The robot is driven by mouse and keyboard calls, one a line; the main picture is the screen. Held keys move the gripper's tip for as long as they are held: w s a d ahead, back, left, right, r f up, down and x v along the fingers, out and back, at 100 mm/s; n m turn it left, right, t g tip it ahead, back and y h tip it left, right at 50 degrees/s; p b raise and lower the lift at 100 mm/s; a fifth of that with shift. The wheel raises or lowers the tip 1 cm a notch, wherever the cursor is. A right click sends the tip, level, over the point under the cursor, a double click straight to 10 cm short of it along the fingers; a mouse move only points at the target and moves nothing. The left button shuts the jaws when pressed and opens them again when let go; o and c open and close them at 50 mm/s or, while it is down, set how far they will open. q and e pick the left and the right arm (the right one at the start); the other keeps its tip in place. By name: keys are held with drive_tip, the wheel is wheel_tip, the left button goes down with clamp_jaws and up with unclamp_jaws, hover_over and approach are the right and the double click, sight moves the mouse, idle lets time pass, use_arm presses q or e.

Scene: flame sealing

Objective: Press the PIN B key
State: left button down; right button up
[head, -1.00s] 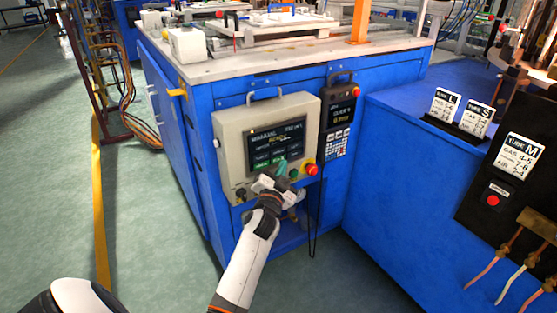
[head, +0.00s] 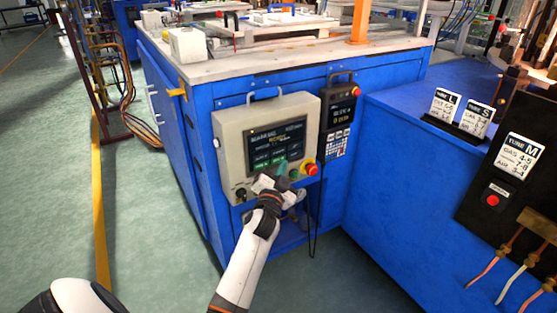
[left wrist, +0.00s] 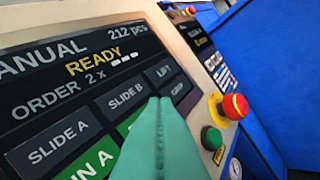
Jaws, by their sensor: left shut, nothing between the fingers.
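The control panel (head: 228,128) is a beige box on the blue cabinet's front. Its dark screen (head: 275,141) shows MANUAL, READY and ORDER 2 x in the left wrist view. Below the text are grey keys SLIDE A (left wrist: 52,143), SLIDE B (left wrist: 125,95), LIFT (left wrist: 158,73) and GRIP. A green key (left wrist: 92,165) ending in "N A" is at the lower left. A green key edge (left wrist: 127,121) to its right shows beside my fingers; its label is hidden. My left gripper (head: 281,170) is shut and empty, its teal fingertips (left wrist: 160,102) over the screen's lower right; contact cannot be told.
A red emergency knob (left wrist: 235,106) and a green button (left wrist: 211,138) stand out right of the screen. A handheld keypad unit (head: 339,115) hangs to the right. Tube cards (head: 444,104) stand on the blue bench at right.

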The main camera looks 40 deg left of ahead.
use_arm(q)
drive_tip(key=shift+w+a, duration=0.2)
drive_tip(key=shift+a, duration=0.25)
drive_tip(key=shift+w+a, duration=0.1)
drive_tip(key=shift+a, duration=0.15)
idle(0.7)
drive_tip(key=shift+d, duration=0.1)
drive_tip(key=shift+s+d, duration=0.3)
drive_tip(key=shift+d, duration=0.3)
drive_tip(key=d, duration=0.1)
drive_tip(key=s+d, duration=0.1)
drive_tip(key=d, duration=0.1)
drive_tip(key=s+d, duration=0.1)
drive_tip(key=shift+d+p, duration=0.3)
